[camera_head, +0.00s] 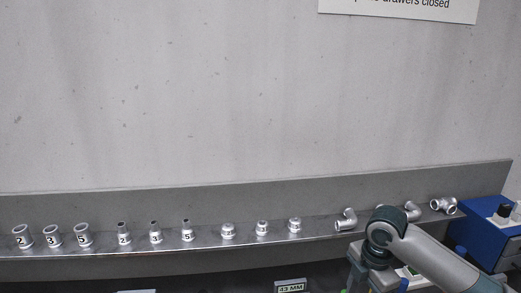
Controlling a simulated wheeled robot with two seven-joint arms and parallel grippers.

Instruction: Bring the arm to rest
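One of my arms comes in from the lower right of the head view and bends at a grey and dark green joint in front of the shelf. Its gripper is outside the picture. My other arm does not show, so neither gripper can be seen. The arm hides part of the shelf's right end and some of the elbow-shaped castings there.
A grey metal shelf (320,236) holds a row of castings: numbered ones (52,236) at left, caps (228,231) mid-row, elbows (346,220) at right. A blue box (478,226) stands at far right. A "43 MM" label (291,287) shows below. The wall above is bare except a sign (400,8).

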